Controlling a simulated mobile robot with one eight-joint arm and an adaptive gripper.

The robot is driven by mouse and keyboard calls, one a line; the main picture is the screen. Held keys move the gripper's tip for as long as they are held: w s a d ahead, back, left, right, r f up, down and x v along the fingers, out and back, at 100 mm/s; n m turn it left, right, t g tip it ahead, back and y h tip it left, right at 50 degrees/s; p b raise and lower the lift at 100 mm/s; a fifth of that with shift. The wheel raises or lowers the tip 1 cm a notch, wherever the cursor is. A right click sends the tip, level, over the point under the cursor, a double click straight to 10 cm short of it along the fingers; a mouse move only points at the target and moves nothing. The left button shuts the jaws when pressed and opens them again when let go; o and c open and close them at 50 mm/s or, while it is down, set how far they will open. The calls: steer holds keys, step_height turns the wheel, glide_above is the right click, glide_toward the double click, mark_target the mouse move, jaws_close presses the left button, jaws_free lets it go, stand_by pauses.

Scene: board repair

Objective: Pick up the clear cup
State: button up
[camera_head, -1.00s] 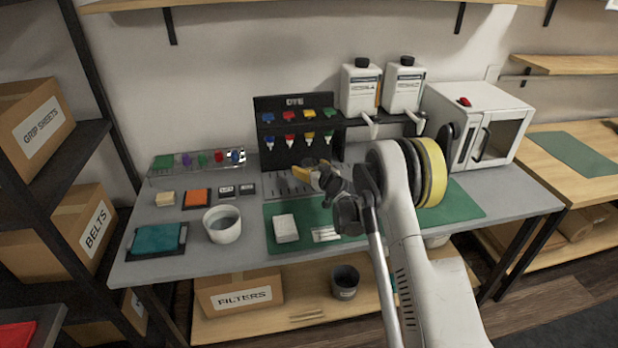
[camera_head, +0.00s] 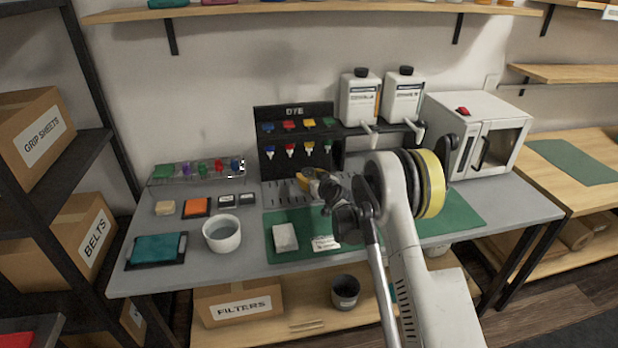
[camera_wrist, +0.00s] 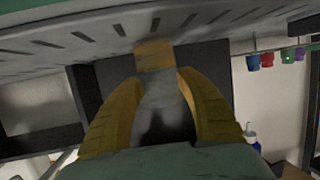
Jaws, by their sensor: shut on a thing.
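My gripper (camera_head: 306,181) reaches in low at the front of the black dye stand, over its slotted tray. In the wrist view its yellow fingers (camera_wrist: 155,60) are drawn in around a pale grey, see-through shape that looks like the clear cup (camera_wrist: 160,95). The cup's outline is faint and its rim cannot be made out. In the head view the cup cannot be told apart from my gripper and the tray. The slotted tray (camera_wrist: 60,42) runs across the top of the wrist view, close to the fingertips.
The dye stand (camera_head: 293,112) with coloured nozzles rises behind my gripper. A white tub (camera_head: 222,236) stands to the left. A green mat (camera_head: 455,215), white block (camera_head: 285,237) and label card (camera_head: 325,243) lie in front. Two white bottles (camera_head: 360,100) and a white machine (camera_head: 470,125) are right.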

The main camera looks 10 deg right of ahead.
steer(key=shift+s+r+p, duration=0.15)
steer(key=shift+r+p, duration=0.3)
step_height(320, 180, up, 5)
steer(key=p, duration=0.3)
steer(key=s+b, duration=0.2)
steer(key=s, duration=1.7)
steer(key=shift+s+r, duration=0.25)
steer(key=shift+r, duration=0.2)
steer(key=shift+s, duration=0.1)
stand_by(2.0)
